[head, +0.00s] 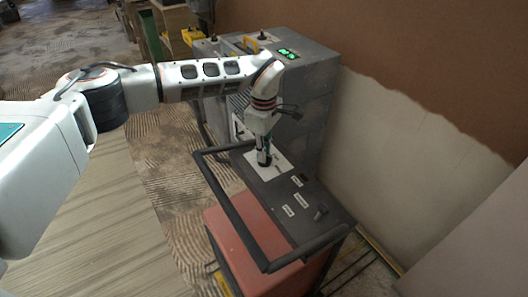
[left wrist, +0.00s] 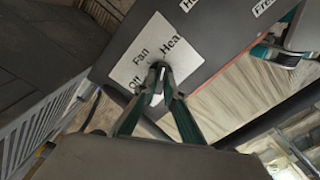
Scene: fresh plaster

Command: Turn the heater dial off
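The heater dial (left wrist: 158,84) sits on a white label plate (left wrist: 149,46) marked Fan, Heat and Off. In the left wrist view, the two fingers of my left gripper (left wrist: 160,68) come together at the dial, with its dark body and a pale mark between their tips. The fingers hide most of the dial, so its exact setting is unclear. In the head view, my left gripper (head: 264,160) points down onto the white plate (head: 281,160) on the dark panel top and covers the dial.
The dark panel (head: 277,198) also carries small labels and a knob (head: 320,213). A dark tube handle (head: 240,220) runs around the red-bodied cart (head: 240,238). A grey cabinet (head: 310,85) with green displays stands behind, and a partly plastered wall (head: 400,125) at right.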

